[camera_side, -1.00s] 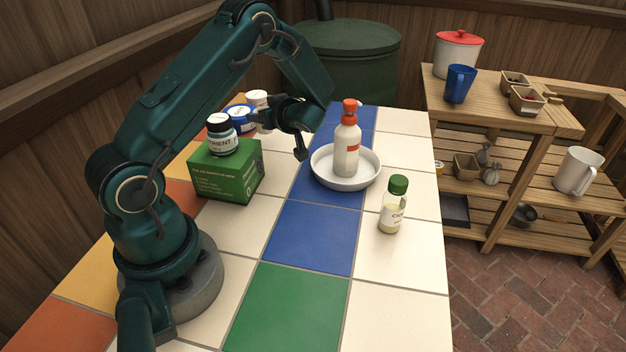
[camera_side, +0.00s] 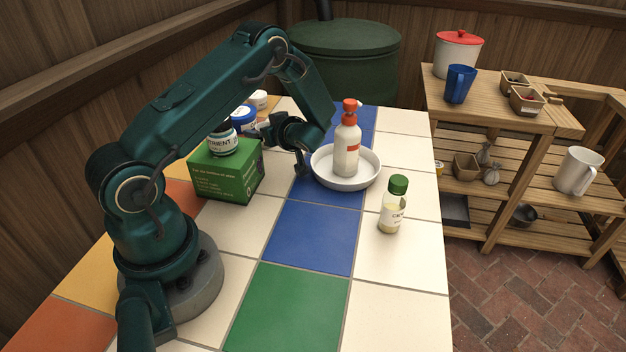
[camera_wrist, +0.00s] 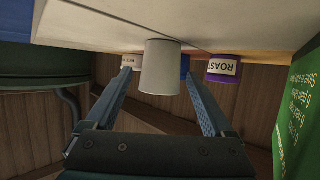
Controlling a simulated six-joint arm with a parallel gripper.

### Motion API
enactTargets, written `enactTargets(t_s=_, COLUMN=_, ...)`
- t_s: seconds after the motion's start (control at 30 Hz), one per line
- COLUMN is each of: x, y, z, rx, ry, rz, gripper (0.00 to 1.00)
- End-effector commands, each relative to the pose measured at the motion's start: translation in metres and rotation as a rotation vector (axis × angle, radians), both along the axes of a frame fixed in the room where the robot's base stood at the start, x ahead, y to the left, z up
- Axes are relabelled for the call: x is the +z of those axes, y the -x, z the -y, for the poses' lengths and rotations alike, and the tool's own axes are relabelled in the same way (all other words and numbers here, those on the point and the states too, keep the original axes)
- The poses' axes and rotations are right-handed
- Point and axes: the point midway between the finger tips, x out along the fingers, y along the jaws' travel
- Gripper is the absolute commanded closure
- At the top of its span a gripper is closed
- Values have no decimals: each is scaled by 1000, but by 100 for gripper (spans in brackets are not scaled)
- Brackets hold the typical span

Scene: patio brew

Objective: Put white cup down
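The plain white cup (camera_wrist: 160,67) shows in the wrist view, which is upside down with the tabletop (camera_wrist: 100,25) along the top. The cup appears upright, its base at or very near the table surface. My gripper (camera_wrist: 158,75) has one finger on each side of the cup in this view, with a visible gap on both sides. It looks open; how deep the cup sits between the fingers is hard to judge. In the side view my gripper (camera_side: 287,146) is low, between the green box (camera_side: 226,176) and the white dish (camera_side: 346,184). I cannot make out the cup there.
A white bottle with a red cap (camera_side: 347,145) stands in the dish. A green-capped bottle (camera_side: 393,205) stands nearer. The front tiles are clear.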

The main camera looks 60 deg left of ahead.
Motion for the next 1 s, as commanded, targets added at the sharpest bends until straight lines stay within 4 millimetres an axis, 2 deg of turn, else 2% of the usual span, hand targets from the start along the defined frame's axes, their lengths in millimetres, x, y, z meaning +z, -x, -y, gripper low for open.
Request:
enactTargets(t_s=0.23, x=5, y=0, z=0, rx=0, ry=-1, rz=2, gripper=13)
enactTargets(t_s=0.37, x=12, y=-2, z=19, rx=-5, ry=-1, rz=2, gripper=13)
enactTargets(t_s=0.7, x=39, y=-2, z=85, rx=-6, ry=0, rz=3, gripper=13)
enactTargets(t_s=0.83, x=45, y=-2, z=101, rx=-3, ry=-1, rz=2, gripper=13)
enactTargets(t_s=1.0, x=49, y=-1, z=111, rx=-1, ry=0, rz=2, gripper=13)
